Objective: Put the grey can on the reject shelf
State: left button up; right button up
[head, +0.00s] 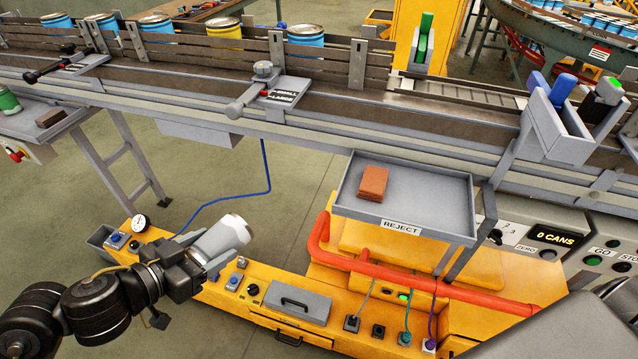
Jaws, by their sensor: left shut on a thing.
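The grey can (228,236) is pale and plain, and lies tilted in my left gripper (207,256) at the lower left. My left gripper is shut on it and holds it in the air over the yellow cabinet, left of and lower in the picture than the shelf. The reject shelf (432,215) is a grey tray with a raised rim and a REJECT label, below the conveyor at centre right. A reddish-brown block (372,183) sits in its left part. The right gripper is not in view.
The conveyor (300,110) runs across the top, with yellow and blue cans behind its rail. A red pipe (400,270) passes under the shelf. A control panel (550,237) reading 0 CANS stands at right. The shelf's right part is bare.

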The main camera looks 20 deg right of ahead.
aim_at(428, 203)
jog(key=u, duration=0.7)
jog(key=k, duration=1.7)
jog(key=z, duration=1.7)
jog(key=i, duration=1)
